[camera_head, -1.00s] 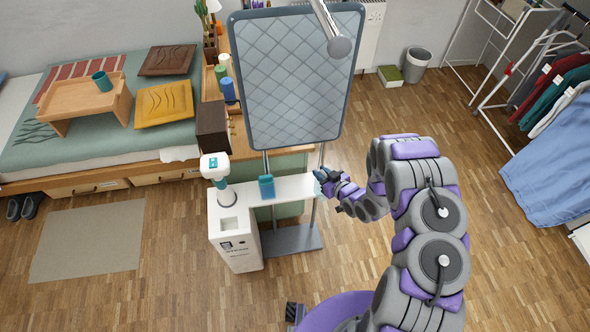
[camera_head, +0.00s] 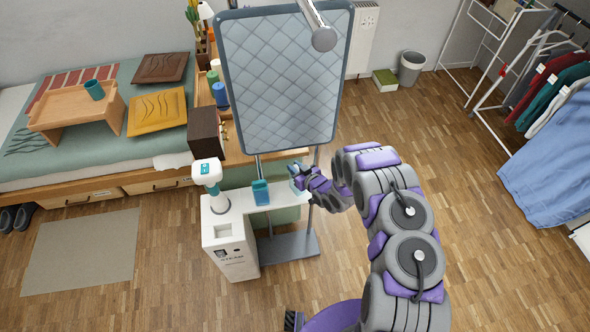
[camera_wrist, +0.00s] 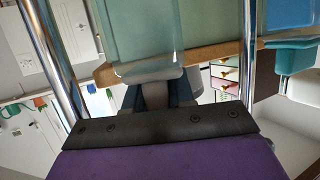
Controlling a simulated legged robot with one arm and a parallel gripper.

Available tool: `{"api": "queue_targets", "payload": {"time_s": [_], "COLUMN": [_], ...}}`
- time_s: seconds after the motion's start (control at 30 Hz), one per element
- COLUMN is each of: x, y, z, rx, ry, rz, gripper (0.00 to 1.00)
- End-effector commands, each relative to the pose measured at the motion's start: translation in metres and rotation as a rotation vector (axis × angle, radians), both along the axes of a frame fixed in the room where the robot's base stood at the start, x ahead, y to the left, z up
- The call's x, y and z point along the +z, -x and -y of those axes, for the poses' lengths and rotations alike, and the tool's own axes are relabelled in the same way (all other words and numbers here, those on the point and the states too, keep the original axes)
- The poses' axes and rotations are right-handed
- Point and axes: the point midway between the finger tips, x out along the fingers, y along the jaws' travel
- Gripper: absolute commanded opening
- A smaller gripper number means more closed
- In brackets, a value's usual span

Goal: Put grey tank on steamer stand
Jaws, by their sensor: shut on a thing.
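The grey tank (camera_wrist: 150,35) is a translucent grey-green container filling the top middle of the wrist view. My gripper (camera_wrist: 160,92) is shut on its narrow lower part; the fingers are partly hidden. In the head view my gripper (camera_head: 300,179) holds the tank (camera_head: 295,170) by the right end of the white shelf; whether it touches the shelf I cannot tell. The white steamer stand (camera_head: 232,258) has a square recess in its top and a shelf reaching right. A blue tank (camera_head: 260,194) stands on that shelf, left of my gripper, and shows in the wrist view (camera_wrist: 290,60).
A tall quilted board (camera_head: 280,85) on metal poles rises behind the shelf. A white and teal steamer head (camera_head: 208,175) stands at the left of the stand. The bed (camera_head: 60,150) is at left, the clothes rack (camera_head: 510,100) at right.

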Motion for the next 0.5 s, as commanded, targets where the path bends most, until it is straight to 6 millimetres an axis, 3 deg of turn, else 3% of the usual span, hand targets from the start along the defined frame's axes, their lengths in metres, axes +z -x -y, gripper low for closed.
{"api": "queue_targets", "payload": {"time_s": [0.27,0.3,0.5], "x": [-0.0015,-0.0018,-0.0015], "y": [0.0001,0.0002,0.0001], "z": [-0.0021,-0.0022,-0.0022], "rx": [0.0,0.001,0.001], "ry": [0.004,0.004,0.004], "rz": [0.0,-0.001,-0.001], "gripper": [0.0,0.25,0.44]}}
